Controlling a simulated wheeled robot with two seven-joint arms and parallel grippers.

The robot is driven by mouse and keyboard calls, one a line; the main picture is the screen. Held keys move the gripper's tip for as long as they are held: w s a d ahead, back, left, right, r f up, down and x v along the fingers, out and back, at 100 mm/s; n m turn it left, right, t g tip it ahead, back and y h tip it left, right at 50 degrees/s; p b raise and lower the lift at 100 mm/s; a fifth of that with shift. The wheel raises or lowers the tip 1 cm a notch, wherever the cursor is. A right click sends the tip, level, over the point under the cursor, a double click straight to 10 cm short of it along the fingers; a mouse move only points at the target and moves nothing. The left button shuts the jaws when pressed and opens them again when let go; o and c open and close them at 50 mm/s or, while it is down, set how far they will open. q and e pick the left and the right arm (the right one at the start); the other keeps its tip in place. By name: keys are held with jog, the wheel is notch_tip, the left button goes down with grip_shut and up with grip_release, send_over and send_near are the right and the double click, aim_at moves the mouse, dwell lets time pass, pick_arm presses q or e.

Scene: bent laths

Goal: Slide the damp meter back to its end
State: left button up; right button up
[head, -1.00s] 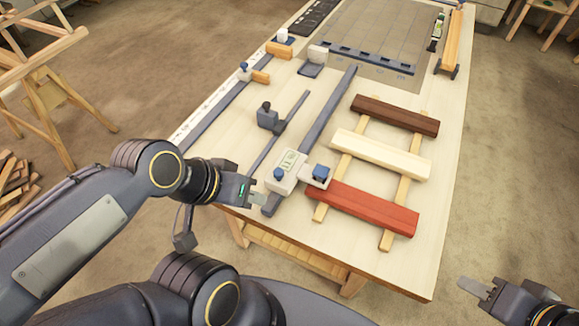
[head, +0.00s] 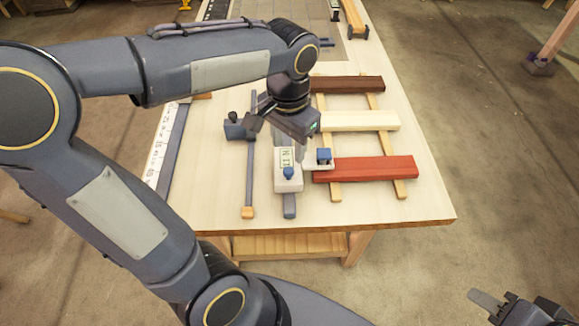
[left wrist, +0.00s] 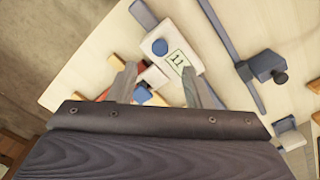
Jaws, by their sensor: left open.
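The damp meter (head: 288,180) is a white box with a small display and a blue knob. It sits on the dark grey rail (head: 289,208) close to its near end. A side arm with a blue block (head: 324,156) reaches right toward the red lath (head: 370,169). My left gripper (head: 282,138) is open just beyond the meter, above the rail. In the left wrist view, the meter (left wrist: 188,38) and its side arm show past the spread fingers. Whether they touch it cannot be told. My right gripper (head: 492,302) is at the bottom right; its opening is unclear.
A thin rail (head: 250,180) with a dark clamp (head: 238,128) lies left of the meter. A cream lath (head: 360,121) and a dark brown lath (head: 348,83) lie beyond the red one on two wooden strips. The bench's near left part is clear.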

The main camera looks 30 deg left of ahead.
aim_at(288, 170)
pick_arm(q)
notch_tip(288, 170, down, 8)
jog(key=shift+r+b, duration=0.2)
jog(key=shift+b, duration=0.1)
grip_shut()
dwell(0.3)
